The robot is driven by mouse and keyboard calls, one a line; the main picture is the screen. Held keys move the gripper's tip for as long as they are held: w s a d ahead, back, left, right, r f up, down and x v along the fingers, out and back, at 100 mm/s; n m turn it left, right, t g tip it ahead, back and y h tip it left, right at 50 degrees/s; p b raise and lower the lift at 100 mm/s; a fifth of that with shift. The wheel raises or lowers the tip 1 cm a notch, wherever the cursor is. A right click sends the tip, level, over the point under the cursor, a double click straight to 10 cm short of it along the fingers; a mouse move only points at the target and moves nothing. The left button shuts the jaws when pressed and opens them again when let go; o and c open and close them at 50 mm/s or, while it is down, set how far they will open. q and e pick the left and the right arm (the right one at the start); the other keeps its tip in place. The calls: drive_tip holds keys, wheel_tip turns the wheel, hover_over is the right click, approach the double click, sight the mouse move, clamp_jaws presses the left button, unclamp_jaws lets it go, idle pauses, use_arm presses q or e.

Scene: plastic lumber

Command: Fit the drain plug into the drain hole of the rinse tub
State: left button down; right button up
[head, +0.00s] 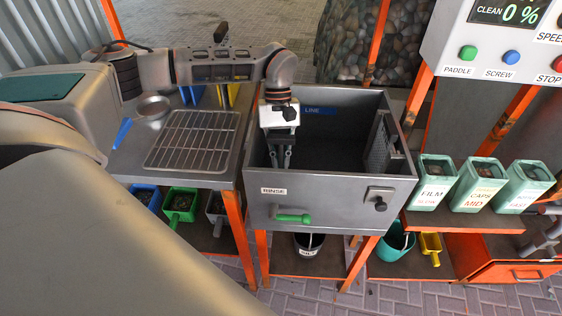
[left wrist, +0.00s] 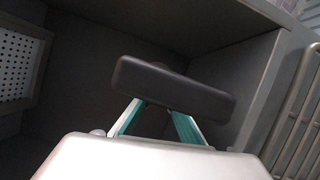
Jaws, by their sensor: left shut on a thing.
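The rinse tub (head: 330,192) is a grey metal box with a "RINSE" label, a green lever and a dark inside. My left gripper (head: 281,163) points down inside it, near its left wall. In the left wrist view, the left gripper (left wrist: 158,115) is shut on a dark, rounded bar-shaped thing, which I take to be the drain plug (left wrist: 175,88). The plug is above the tub floor, and its lower side is hidden. I cannot make out the drain hole in either view. My right gripper is not in view.
A wire rack (head: 195,140) lies on the counter left of the tub. A perforated plate (head: 380,142) is on the tub's right inner side. Several labelled green bins (head: 478,185) stand on the right. A dark bucket (head: 309,244) stands below the tub.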

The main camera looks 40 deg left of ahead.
use_arm(q)
drive_tip(key=shift+f+b, duration=0.3)
drive_tip(key=shift+f, duration=0.7)
drive_tip(key=c, duration=2.1)
unclamp_jaws()
drive_tip(key=v, duration=1.2)
